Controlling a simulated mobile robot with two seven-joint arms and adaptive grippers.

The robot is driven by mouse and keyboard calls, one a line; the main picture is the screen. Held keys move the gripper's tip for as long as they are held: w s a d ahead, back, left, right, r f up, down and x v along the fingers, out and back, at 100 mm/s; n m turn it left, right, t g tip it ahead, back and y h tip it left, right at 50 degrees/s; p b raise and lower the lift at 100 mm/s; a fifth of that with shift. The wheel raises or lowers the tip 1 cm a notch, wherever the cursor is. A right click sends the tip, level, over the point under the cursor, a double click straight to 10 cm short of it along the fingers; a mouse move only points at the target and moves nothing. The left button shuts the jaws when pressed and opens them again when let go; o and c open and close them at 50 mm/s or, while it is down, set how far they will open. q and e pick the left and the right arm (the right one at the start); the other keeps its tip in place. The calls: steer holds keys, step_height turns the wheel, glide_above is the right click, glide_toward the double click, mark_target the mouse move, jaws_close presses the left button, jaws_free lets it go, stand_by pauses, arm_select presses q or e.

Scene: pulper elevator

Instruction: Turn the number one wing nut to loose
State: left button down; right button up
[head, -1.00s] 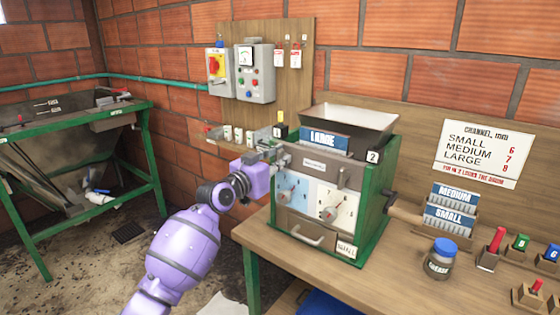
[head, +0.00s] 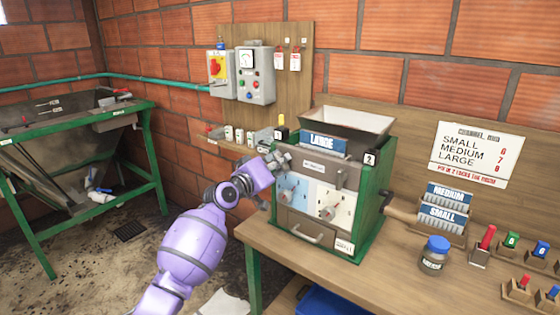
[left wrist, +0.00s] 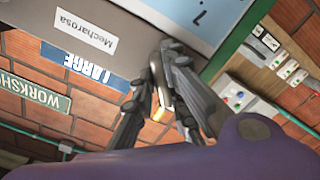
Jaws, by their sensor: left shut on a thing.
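The green-framed machine (head: 374,217) stands on the bench with a hopper on top. My left gripper (head: 278,160) is at the upper left corner of its front. In the left wrist view its fingers (left wrist: 163,92) are closed around a small metal piece (left wrist: 165,97), which appears to be the number one wing nut. The fingers cover most of it, so its angle is hard to read. A similar metal piece (head: 343,177) sits at the upper right of the front, below a plate marked 2 (head: 371,158). My right gripper is not in view.
Two knobs on numbered panels (head: 327,212) and a drawer handle (head: 307,234) are lower on the front. A grease jar (head: 433,258), a plate rack (head: 441,225) and coloured-handled tools stand to the right. A control box (head: 255,78) hangs behind.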

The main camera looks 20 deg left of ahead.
arm_select(q)
steer(key=n, duration=0.2)
steer(key=n+p, duration=0.1)
steer(key=shift+r+n, duration=0.25)
steer(key=shift+n, duration=0.15)
steer(key=n, duration=0.3)
steer(key=shift+f+n+p, duration=0.2)
steer(key=shift+n+p, duration=0.15)
steer(key=shift+n, duration=0.85)
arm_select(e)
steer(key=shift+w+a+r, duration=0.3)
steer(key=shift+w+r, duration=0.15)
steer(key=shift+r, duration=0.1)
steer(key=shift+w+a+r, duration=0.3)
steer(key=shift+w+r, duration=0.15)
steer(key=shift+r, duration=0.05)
arm_select(q)
steer(key=shift+a, duration=0.1)
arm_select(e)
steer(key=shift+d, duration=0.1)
arm_select(q)
steer(key=c, duration=1.7)
jaws_free()
steer(key=shift+c, duration=0.2)
steer(key=shift+s+f, duration=0.1)
steer(key=v, duration=1.1)
steer(key=shift+s+a, duration=0.15)
steer(key=shift+s, duration=0.25)
